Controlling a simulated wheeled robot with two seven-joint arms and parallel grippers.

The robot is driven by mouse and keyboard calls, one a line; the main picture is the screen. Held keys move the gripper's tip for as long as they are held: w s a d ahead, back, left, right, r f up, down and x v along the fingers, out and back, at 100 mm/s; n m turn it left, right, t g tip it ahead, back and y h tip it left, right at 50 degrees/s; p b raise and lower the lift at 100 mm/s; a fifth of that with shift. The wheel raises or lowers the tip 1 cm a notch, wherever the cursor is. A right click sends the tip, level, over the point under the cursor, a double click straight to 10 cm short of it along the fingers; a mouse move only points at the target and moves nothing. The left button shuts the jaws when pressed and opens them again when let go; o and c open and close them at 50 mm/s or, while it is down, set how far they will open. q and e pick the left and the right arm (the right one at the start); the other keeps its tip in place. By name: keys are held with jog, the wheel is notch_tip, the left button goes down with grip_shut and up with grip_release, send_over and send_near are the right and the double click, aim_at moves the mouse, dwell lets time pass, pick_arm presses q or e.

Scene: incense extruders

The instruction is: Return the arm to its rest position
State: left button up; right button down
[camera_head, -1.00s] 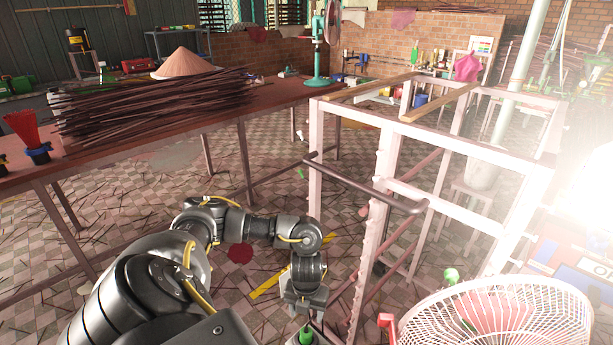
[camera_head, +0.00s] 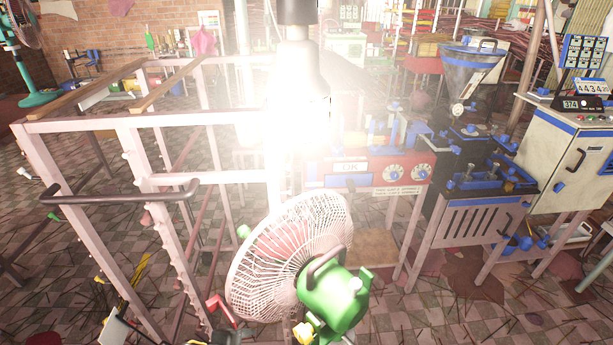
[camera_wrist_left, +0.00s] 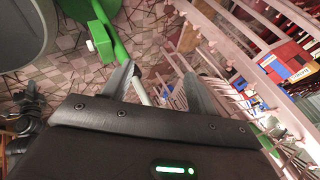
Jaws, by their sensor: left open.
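My left gripper (camera_wrist_left: 159,76) shows in the left wrist view with its two grey fingers spread apart. Nothing is between the fingers except the view of floor and rack behind. A green post (camera_wrist_left: 107,28) stands beyond the left finger, and the pale pink rack (camera_wrist_left: 240,62) is beyond the right finger. In the head view my left arm is not clearly seen. My right gripper is in neither view.
In the head view, the pink metal rack (camera_head: 128,150) stands left of a green fan (camera_head: 335,300) with a white cage. A red machine (camera_head: 370,172) and a blue-black extruder (camera_head: 478,195) stand behind. A bright lamp glares at upper middle. Tiled floor is littered with sticks.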

pick_arm(q)
jog(key=s+a+n+g+y, duration=0.2)
jog(key=s+a+n, duration=0.3)
jog(key=s+n, duration=0.3)
jog(key=s+a+n+g+y, duration=0.15)
jog(key=s+a+n, duration=0.25)
jog(key=s+n, duration=0.4)
notch_tip(320, 180, down, 26)
jog(key=s+a+f+g, duration=0.2)
jog(key=s+a+f, duration=0.1)
jog(key=s+f, duration=1.2)
jog(key=shift+s+f+n+y, duration=0.3)
jog(key=shift+s+f+y, duration=0.1)
jog(key=shift+s, duration=0.35)
